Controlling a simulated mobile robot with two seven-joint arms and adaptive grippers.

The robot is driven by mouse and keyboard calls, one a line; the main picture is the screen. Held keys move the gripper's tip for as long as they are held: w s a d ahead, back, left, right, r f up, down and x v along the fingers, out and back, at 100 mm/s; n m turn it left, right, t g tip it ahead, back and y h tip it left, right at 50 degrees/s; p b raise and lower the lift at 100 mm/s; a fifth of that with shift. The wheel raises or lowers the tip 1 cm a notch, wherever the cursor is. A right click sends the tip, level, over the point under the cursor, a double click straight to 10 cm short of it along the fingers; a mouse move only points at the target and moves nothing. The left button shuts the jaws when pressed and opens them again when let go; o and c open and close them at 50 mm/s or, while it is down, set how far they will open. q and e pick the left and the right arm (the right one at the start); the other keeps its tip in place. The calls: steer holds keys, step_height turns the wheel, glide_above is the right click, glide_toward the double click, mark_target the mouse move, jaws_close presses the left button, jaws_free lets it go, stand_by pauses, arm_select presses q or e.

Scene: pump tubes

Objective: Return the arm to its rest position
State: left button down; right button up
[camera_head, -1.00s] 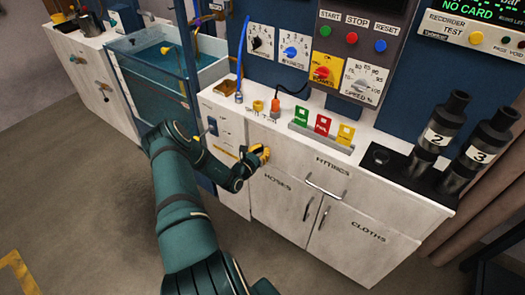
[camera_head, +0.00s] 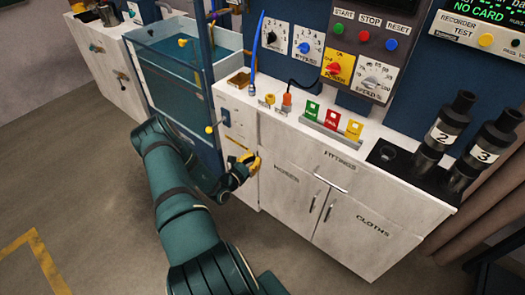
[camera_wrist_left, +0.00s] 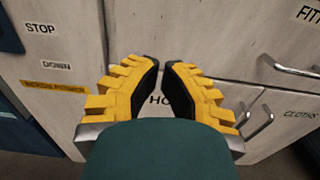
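My left gripper (camera_head: 254,162) has yellow fingers and shows in front of the white cabinet, near its left end. In the left wrist view, the left gripper (camera_wrist_left: 161,66) has its two fingertips drawn together with almost no space between them. A narrow V shows between the dark pads further back, with part of a cabinet label behind it. Nothing is held there. My left arm (camera_head: 185,215) reaches up from the bottom of the head view and bends right toward the cabinet. My right gripper is in neither view.
The white cabinet (camera_head: 345,215) has bar handles. On its top stand colored cards (camera_head: 332,121) and dark cylinders (camera_head: 448,128). A water tank (camera_head: 176,85) with a yellow-knobbed lever (camera_head: 210,129) is left of it. The grey floor (camera_head: 75,190) at left is open.

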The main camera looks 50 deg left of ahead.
arm_select(q)
steer(key=shift+v, duration=0.95)
steer(key=w+d+m+g+h, duration=0.1)
steer(key=w+d+m+h, duration=0.25)
steer(key=d, duration=0.45)
steer(key=w+d+m+g+h, duration=0.1)
steer(key=w+d+m+h, duration=0.15)
steer(key=d+h, duration=0.35)
steer(key=s+d+f+m+g+h, duration=0.1)
steer(key=s+d+m+g+h, duration=0.2)
steer(key=d, duration=0.6)
steer(key=d+m+g+h, duration=0.3)
steer(key=d+m+g, duration=0.2)
steer(key=d, duration=0.4)
steer(key=s+d+m+g+y, duration=0.4)
steer(key=s+d+m+g, duration=0.55)
steer(key=m, duration=0.35)
steer(key=d+r+m+t+y, duration=0.1)
steer(key=m, duration=0.2)
steer(key=d+r+m+t+y, duration=0.1)
steer(key=d+m, duration=0.1)
steer(key=m, duration=0.1)
steer(key=d+r+m+t+y, duration=0.1)
steer(key=d+m, duration=0.1)
steer(key=m, duration=0.2)
steer(key=shift+w+t+y, duration=0.25)
steer(key=shift+w, duration=0.1)
